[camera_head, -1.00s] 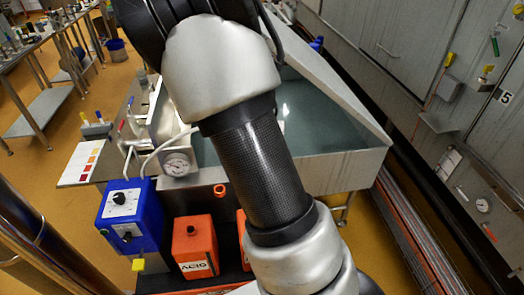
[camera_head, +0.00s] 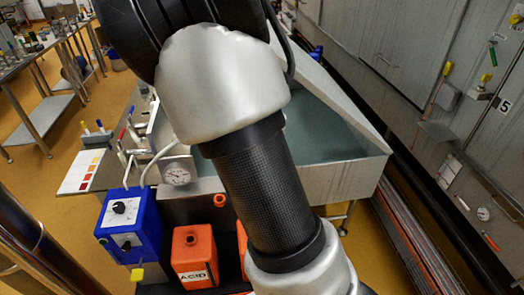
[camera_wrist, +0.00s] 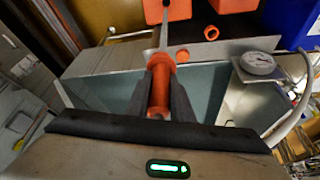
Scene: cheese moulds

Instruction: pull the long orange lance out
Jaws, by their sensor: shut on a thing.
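The orange lance (camera_wrist: 160,82) is in the middle of the wrist view. It has an orange handle with a collar, and a thin grey tube runs from it up toward an orange canister (camera_wrist: 178,10). I cannot tell whether the tube's far end is inside the canister. My gripper (camera_wrist: 160,97) is shut on the lance's handle, with one dark finger on each side. In the head view my arm hides the gripper and the lance. There the orange canister marked ACID (camera_head: 194,258) stands at the bottom, beside a partly hidden orange one (camera_head: 242,246).
A blue pump box (camera_head: 130,228) stands left of the canisters. A steel vat of liquid (camera_head: 335,178) lies behind my arm, with a round gauge (camera_head: 177,175) at its corner. Steel cabinets (camera_head: 420,50) line the right. Orange floor (camera_head: 40,205) is open at the left.

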